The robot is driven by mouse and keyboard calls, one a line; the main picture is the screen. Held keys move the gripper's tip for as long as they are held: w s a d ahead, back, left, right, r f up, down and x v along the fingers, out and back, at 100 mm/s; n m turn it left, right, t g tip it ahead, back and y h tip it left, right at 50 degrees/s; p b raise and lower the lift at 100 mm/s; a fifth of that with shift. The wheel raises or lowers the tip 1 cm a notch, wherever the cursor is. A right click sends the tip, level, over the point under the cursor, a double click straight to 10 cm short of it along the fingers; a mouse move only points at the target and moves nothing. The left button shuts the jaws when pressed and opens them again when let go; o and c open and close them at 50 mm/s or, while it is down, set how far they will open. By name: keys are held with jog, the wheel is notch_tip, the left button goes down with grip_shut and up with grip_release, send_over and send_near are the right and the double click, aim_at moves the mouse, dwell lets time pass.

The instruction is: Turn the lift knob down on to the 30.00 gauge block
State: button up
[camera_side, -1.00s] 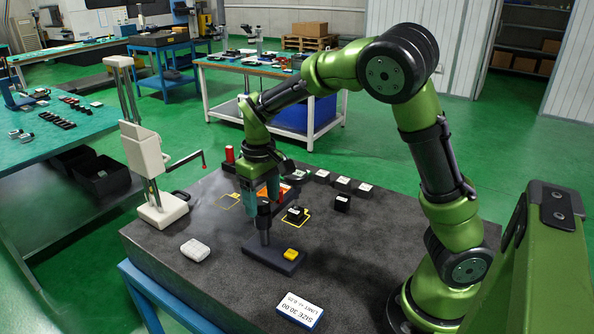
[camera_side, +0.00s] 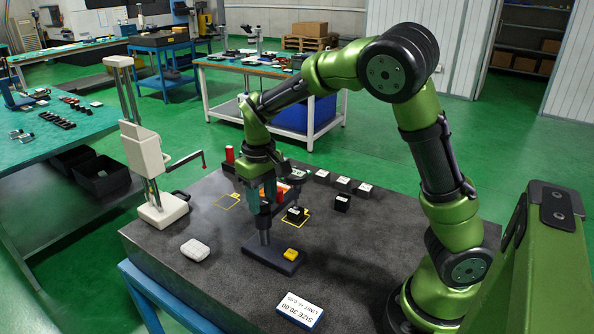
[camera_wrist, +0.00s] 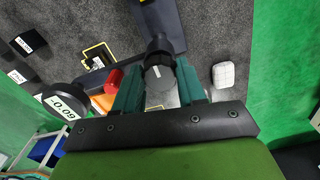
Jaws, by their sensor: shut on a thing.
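A stand with a dark flat base (camera_side: 262,259) and an upright post is on the dark table, with a black knob (camera_side: 265,209) at its top. My gripper (camera_side: 264,203) points down over it, its teal fingers at the knob. In the wrist view the fingers (camera_wrist: 160,70) close on both sides of the black knob (camera_wrist: 158,46), where a pale mark shows. A black labelled block (camera_side: 296,215) stands within a yellow outline. I cannot read which block is 30.00. Contact under the knob is hidden.
Black labelled blocks (camera_side: 343,184) stand at the back right. A pale stand with a crank (camera_side: 147,150) is at left, a white block (camera_side: 195,249) at front left. A red cylinder (camera_wrist: 115,80) is close to one finger.

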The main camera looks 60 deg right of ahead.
aim_at(262, 201)
jog(key=shift+m, duration=2.5)
jog(key=o, duration=1.1)
jog(key=shift+r, duration=0.1)
notch_tip(262, 201, up, 17)
jog(key=shift+f, duration=0.1)
